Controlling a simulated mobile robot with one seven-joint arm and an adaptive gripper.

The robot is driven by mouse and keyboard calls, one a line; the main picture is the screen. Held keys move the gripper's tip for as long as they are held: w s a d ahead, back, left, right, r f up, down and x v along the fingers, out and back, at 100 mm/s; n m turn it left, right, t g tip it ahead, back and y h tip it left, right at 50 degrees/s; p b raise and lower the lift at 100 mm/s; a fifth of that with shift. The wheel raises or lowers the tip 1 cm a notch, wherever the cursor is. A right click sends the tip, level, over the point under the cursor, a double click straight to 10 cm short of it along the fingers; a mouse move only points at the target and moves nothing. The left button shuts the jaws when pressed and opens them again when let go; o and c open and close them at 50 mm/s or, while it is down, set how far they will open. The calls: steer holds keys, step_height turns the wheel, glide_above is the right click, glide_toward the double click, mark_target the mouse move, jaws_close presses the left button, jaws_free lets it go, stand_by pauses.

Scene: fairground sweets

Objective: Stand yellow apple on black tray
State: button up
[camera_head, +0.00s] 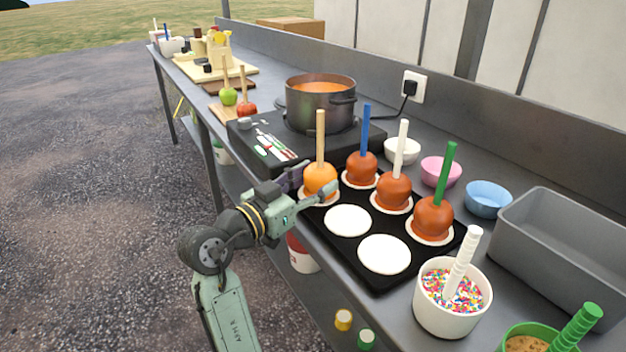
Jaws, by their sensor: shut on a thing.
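The yellow apple (321,176), a glossy yellow-orange apple with an upright wooden stick, is at the far left corner of the black tray (322,237). My gripper (314,181) reaches in from the left and is shut on the apple, low on its side. A white paper round (307,202) shows under the apple; whether the apple rests on it or hangs just above is hard to tell. The apple's lower left side is partly hidden by my fingers. The tray also holds several red-brown coated apples (394,192) on white rounds, with blue, white and green sticks.
Two bare white rounds (384,254) lie on the tray's near side. A pot (320,104) stands on a black hob behind. Small bowls (488,198) and a grey bin (566,245) are to the right. A sprinkle bowl (451,319) stands near the tray's front corner.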

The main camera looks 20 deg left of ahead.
steer(key=shift+f, duration=0.1)
steer(key=shift+f+b, duration=0.25)
steer(key=shift+b, duration=0.1)
steer(key=o, duration=1.3)
steer(key=shift+r, duration=0.1)
steer(key=shift+r+p, duration=0.2)
steer(key=shift+p, duration=0.1)
steer(key=b+v, duration=0.2)
steer(key=v, duration=1)
